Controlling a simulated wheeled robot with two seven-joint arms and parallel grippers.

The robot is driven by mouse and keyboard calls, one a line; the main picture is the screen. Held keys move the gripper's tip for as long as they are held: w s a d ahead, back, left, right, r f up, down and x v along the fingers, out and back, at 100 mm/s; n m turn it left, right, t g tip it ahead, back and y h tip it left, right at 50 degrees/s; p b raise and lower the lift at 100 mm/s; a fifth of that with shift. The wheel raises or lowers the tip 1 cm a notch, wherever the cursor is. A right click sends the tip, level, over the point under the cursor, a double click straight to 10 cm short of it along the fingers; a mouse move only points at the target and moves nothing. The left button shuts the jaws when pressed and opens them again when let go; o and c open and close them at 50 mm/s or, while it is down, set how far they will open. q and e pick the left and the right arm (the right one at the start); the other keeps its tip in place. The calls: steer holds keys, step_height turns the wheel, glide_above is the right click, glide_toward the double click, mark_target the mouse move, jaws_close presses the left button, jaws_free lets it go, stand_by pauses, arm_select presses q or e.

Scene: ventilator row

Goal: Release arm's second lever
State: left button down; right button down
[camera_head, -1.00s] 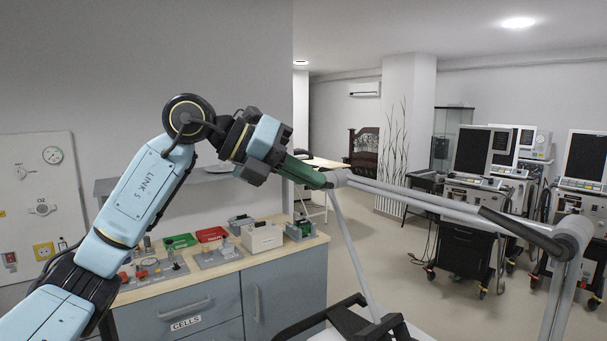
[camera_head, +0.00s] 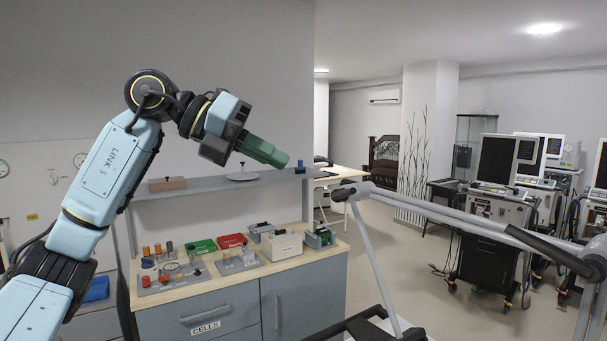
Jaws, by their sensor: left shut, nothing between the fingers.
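A grey jointed support arm (camera_head: 450,216) runs from a joint at its left end to a larger joint (camera_head: 597,268) at the right edge. A short dark lever (camera_head: 343,194) sticks out at the left joint. A longer dark lever (camera_head: 548,249) lies along the tube near the right joint. My left gripper (camera_head: 280,158), with green fingers, is shut and empty. It is up and left of the arm's left joint in the picture, apart from it. My right gripper is not in view.
A wooden-topped counter (camera_head: 215,288) with several small devices stands below my left arm, under a grey shelf (camera_head: 215,184). Ventilator carts (camera_head: 490,245) stand at the right. A dark frame part (camera_head: 370,325) is at the bottom. Open floor lies between the counter and the carts.

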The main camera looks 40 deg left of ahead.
arm_select(q)
steer(key=shift+v, duration=1.8)
